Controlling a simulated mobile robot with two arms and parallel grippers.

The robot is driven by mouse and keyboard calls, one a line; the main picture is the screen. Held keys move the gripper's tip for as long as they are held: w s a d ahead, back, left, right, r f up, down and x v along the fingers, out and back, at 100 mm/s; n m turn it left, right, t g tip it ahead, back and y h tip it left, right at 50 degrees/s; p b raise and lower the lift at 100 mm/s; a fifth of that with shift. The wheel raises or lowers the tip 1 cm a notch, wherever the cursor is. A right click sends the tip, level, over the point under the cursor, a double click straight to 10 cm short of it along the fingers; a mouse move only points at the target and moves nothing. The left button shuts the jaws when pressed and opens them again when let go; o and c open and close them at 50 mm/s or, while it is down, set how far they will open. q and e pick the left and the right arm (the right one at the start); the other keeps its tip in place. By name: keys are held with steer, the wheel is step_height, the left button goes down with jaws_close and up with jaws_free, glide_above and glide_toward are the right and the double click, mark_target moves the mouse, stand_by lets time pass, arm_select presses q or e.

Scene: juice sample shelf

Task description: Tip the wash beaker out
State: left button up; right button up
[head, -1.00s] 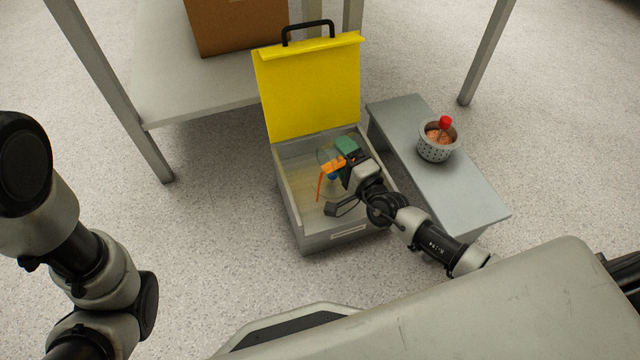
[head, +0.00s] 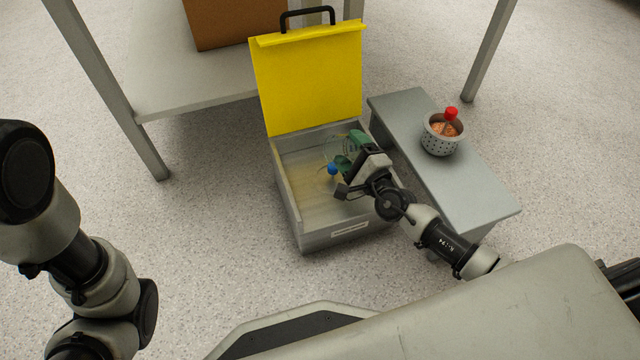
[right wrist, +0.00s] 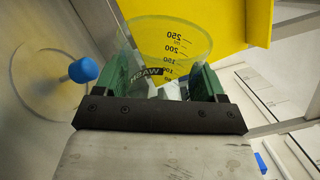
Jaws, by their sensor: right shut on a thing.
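The clear wash beaker (right wrist: 172,45), with black scale marks and a WASH label, is between the green fingers of my right gripper (right wrist: 150,85) in the right wrist view. My right gripper (head: 348,163) is shut on it. In the head view the beaker (head: 352,142) is inside the open grey box (head: 342,240), partly hidden by the gripper, and looks tilted. I see no orange liquid in it or running from it. A pale yellowish film covers the box floor. Only my left arm shows, not its gripper.
The box's yellow lid (head: 308,80) stands open behind the beaker. A blue knob (head: 331,169) is beside the gripper. A perforated metal cup (head: 441,145) with a red-topped item (head: 451,113) stands on the grey bench (head: 483,192) at right. A cardboard box (head: 235,22) is on the rear shelf.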

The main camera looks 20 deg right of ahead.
mark_target(355, 156)
steer(key=shift+f+m+b, duration=0.35)
steer(key=shift+f+m, duration=0.1)
steer(key=shift+m, duration=0.05)
steer(key=shift+f+m+b, duration=0.4)
steer(key=shift+m+b, duration=0.05)
steer(key=shift+m, duration=0.15)
steer(key=shift+r+m+p, duration=0.85)
steer(key=shift+m, duration=0.15)
steer(key=f+m+b, duration=0.1)
steer(key=d+f+m+b, duration=0.1)
steer(key=m+b, duration=0.1)
steer(key=shift+w+d+f+h+b, duration=0.2)
steer(key=shift+f+h+b, duration=0.1)
steer(key=shift+f, duration=0.05)
steer(key=r+m, duration=0.1)
steer(key=d+r+m+p, duration=0.1)
steer(key=shift+w+d+m, duration=0.3)
steer(key=shift+m, duration=0.1)
steer(key=m, duration=0.1)
steer(key=d+r+m+p, duration=0.1)
steer(key=m, duration=0.1)
steer(key=shift+w+d, duration=0.2)
steer(key=shift+d, duration=0.1)
